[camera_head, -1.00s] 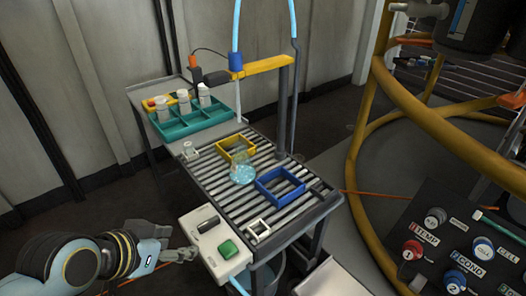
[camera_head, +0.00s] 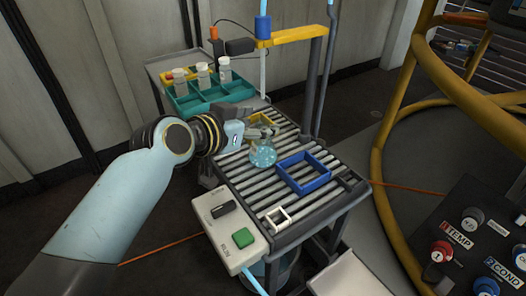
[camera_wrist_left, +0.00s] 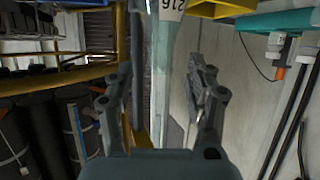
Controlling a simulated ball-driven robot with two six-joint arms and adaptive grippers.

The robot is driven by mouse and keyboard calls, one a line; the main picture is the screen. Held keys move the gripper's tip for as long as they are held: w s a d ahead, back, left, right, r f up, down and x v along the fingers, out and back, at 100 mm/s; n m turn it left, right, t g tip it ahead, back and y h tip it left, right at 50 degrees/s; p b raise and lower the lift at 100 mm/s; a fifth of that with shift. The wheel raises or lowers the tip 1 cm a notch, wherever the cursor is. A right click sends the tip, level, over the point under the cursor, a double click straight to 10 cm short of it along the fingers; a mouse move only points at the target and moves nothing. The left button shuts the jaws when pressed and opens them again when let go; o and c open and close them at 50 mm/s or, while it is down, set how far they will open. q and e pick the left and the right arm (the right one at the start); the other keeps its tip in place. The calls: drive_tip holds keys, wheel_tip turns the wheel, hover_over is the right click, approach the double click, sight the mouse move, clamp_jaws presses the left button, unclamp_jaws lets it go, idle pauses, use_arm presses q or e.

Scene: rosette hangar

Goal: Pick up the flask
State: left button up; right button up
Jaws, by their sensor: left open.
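The flask (camera_head: 263,157) is a clear glass vessel with pale blue, speckled contents. It stands upright on the roller table beside the blue square frame. My left gripper (camera_head: 263,131) is open at the flask's upper part, coming in from the left. My right gripper is not in view.
The roller table (camera_head: 240,178) also bears a yellow frame (camera_head: 262,117), partly hidden by my gripper, a blue frame (camera_head: 304,173) and a small white frame (camera_head: 278,217). A teal tray (camera_head: 208,98) with white bottles stands behind. A control box (camera_head: 230,230) is at the front.

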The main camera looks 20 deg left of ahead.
use_arm(q)
drive_tip(key=x, duration=0.2)
drive_tip(key=shift+w+f, duration=0.2)
drive_tip(key=shift+w, duration=0.05)
clamp_jaws()
